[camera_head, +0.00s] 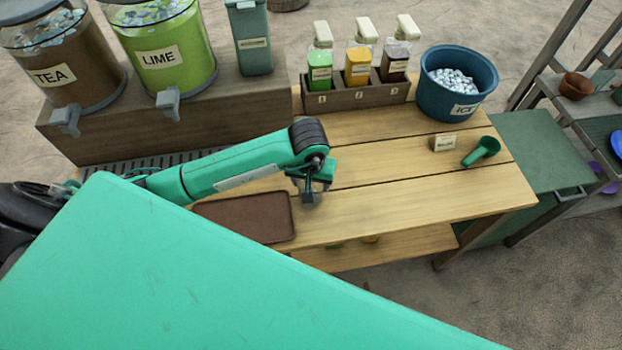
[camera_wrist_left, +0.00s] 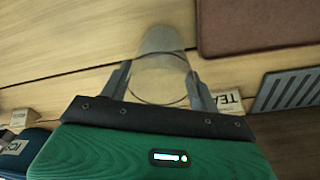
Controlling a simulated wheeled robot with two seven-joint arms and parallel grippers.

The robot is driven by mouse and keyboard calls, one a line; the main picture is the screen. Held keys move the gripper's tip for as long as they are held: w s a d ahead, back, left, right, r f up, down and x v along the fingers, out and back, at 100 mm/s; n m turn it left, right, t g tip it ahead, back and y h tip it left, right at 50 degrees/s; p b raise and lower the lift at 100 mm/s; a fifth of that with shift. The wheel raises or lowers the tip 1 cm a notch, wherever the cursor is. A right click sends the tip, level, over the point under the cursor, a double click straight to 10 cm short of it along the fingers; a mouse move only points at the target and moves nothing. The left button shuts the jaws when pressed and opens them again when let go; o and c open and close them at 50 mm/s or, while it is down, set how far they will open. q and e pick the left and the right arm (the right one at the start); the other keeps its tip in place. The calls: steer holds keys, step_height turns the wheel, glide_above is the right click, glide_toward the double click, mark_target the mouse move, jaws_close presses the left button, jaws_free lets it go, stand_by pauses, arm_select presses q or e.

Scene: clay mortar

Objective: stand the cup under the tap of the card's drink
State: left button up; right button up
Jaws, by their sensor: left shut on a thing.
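My left gripper (camera_head: 314,188) is over the middle of the wooden table and is shut on a clear cup (camera_wrist_left: 162,62), which shows between its fingers in the left wrist view. The cup is hard to make out in the head view. A card reading TEA (camera_wrist_left: 229,97) stands beside the gripper in the left wrist view, partly covered by a finger. The tea dispenser (camera_head: 52,77) with its grey tap (camera_head: 66,119) stands at the far left, and the lime dispenser (camera_head: 163,57) with its tap (camera_head: 169,103) stands to its right. My right gripper is out of view.
A slatted drip grate (camera_head: 125,165) lies below the taps. A brown tray (camera_head: 250,216) lies near the table's front. Syrup bottles in a rack (camera_head: 345,97), a blue ice bucket (camera_head: 436,100), a small card (camera_head: 443,143) and a green scoop (camera_head: 484,149) stand farther right.

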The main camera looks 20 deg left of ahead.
arm_select(q)
steer(key=shift+f, duration=0.1)
steer(key=o, duration=0.9)
steer(key=shift+o, duration=0.2)
